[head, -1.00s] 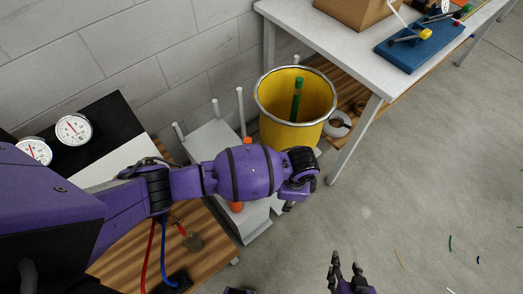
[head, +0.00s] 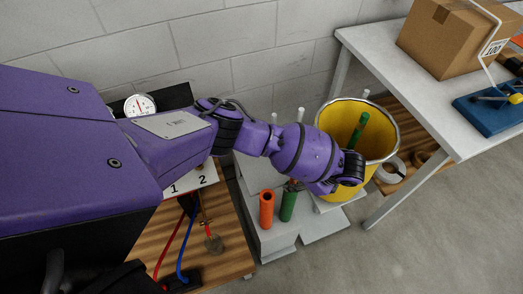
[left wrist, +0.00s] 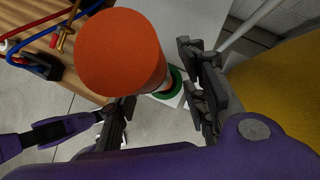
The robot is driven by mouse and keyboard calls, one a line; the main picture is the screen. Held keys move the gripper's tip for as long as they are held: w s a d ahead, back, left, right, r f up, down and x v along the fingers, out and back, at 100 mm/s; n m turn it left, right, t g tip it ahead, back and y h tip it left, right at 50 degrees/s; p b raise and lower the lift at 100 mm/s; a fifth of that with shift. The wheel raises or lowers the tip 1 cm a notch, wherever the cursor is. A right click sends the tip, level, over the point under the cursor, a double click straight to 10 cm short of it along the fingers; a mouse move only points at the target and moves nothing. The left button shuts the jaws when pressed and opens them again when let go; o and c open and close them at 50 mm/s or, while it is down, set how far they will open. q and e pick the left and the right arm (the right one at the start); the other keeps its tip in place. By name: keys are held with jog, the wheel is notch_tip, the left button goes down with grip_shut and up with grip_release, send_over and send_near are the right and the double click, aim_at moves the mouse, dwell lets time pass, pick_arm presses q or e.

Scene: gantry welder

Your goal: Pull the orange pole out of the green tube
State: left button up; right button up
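An orange pole (head: 266,208) stands upright on a grey stand, with a green tube (head: 288,205) close to its right. In the left wrist view the orange pole's round end (left wrist: 120,52) looms large near the camera. A green ring (left wrist: 177,82) shows lower down behind it, with something orange and pale inside; I cannot tell how they join. My left gripper (left wrist: 160,108) is open, its two dark fingers spread below and right of the orange end, with nothing visibly clamped. In the head view its fingers are mostly hidden under my wrist. My right gripper is not seen in the head view.
A yellow bucket (head: 391,146) holding another green tube (head: 358,131) stands just right of my left wrist. White pegs rise behind the stand. A wooden bench (head: 228,255) with red and blue cables lies left. A white table (head: 420,92) with a box stands right.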

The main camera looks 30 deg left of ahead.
pick_arm(q)
jog(key=shift+a+f, duration=0.3)
jog(key=shift+f, duration=0.25)
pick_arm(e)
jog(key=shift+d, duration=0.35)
pick_arm(q)
grip_shut()
jog(key=shift+w+r, duration=0.1)
